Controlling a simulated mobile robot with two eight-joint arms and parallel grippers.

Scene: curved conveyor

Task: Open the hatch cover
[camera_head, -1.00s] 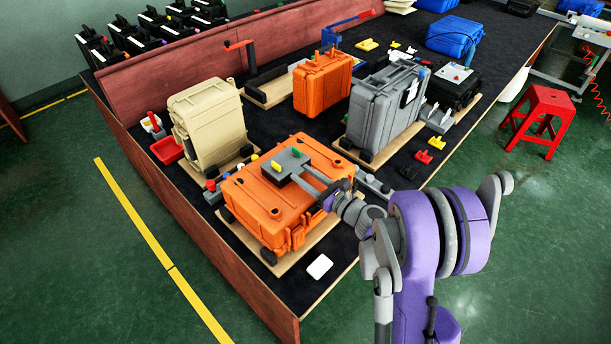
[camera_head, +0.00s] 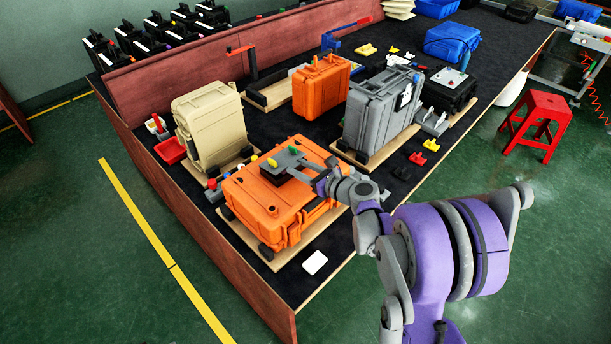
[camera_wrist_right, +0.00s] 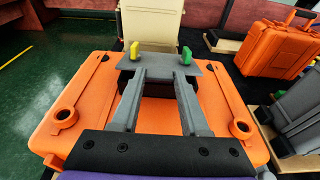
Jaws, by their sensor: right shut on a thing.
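The hatch cover (camera_head: 281,165) is a dark grey plate with a yellow knob and a green knob, at the top of the orange case (camera_head: 262,200) lying flat on the table. My right gripper (camera_head: 306,173) reaches in from the right and is shut on the cover. In the right wrist view its two grey fingers (camera_wrist_right: 161,76) meet the near edge of the cover (camera_wrist_right: 160,64). A dark area shows between the fingers below the cover; the cover looks raised off the orange lid (camera_wrist_right: 90,82), by how much I cannot tell. My left gripper is out of view.
A beige case (camera_head: 208,125) stands behind, with an orange case (camera_head: 320,87) and a grey case (camera_head: 380,110) farther right. A red tray (camera_head: 170,150) is at the left. A white card (camera_head: 315,263) lies near the front edge.

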